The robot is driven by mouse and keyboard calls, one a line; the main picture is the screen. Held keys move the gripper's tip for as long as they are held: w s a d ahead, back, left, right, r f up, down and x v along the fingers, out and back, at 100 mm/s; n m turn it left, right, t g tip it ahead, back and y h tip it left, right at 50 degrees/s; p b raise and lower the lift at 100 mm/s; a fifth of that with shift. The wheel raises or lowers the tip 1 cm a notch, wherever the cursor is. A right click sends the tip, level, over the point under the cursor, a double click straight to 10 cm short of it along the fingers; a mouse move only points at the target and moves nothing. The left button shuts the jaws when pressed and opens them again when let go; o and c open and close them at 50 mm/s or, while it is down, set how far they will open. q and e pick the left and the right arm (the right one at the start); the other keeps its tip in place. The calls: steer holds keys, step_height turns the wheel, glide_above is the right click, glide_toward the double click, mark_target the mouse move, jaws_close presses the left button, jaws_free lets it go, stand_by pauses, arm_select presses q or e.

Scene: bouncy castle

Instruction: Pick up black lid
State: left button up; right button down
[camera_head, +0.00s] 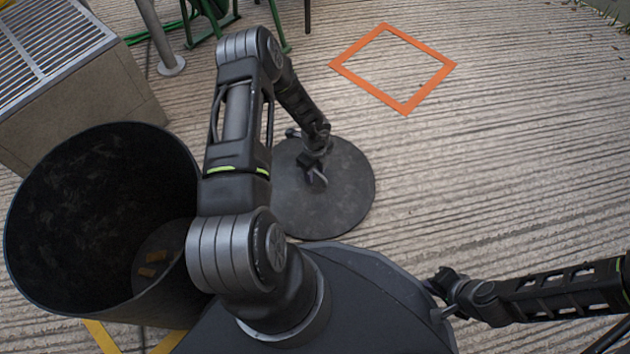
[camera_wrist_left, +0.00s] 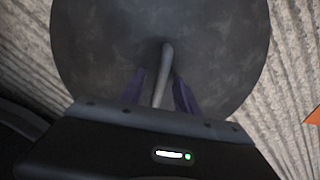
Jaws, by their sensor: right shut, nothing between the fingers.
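The black lid (camera_head: 345,205) is a round dark disc lying flat on the ground in front of my base, right of the black bin. My left gripper (camera_head: 317,175) reaches down over it. In the left wrist view the lid (camera_wrist_left: 95,55) fills most of the picture, and its raised grey handle (camera_wrist_left: 166,62) stands between the two fingers of my left gripper (camera_wrist_left: 161,80). The fingers look open, with a gap seen beside the handle. My right gripper (camera_head: 438,296) is shut and empty beside my base at the lower right, away from the lid.
A large open black bin (camera_head: 40,240) stands at left with small yellowish pieces (camera_head: 152,264) inside. A grated box (camera_head: 85,105) is behind it. An orange square outline (camera_head: 432,86) marks the ground at upper right. The ground at right is clear.

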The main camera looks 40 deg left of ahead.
arm_select(q)
steer(key=shift+f, duration=0.25)
stand_by(0.4)
jaws_close()
stand_by(1.3)
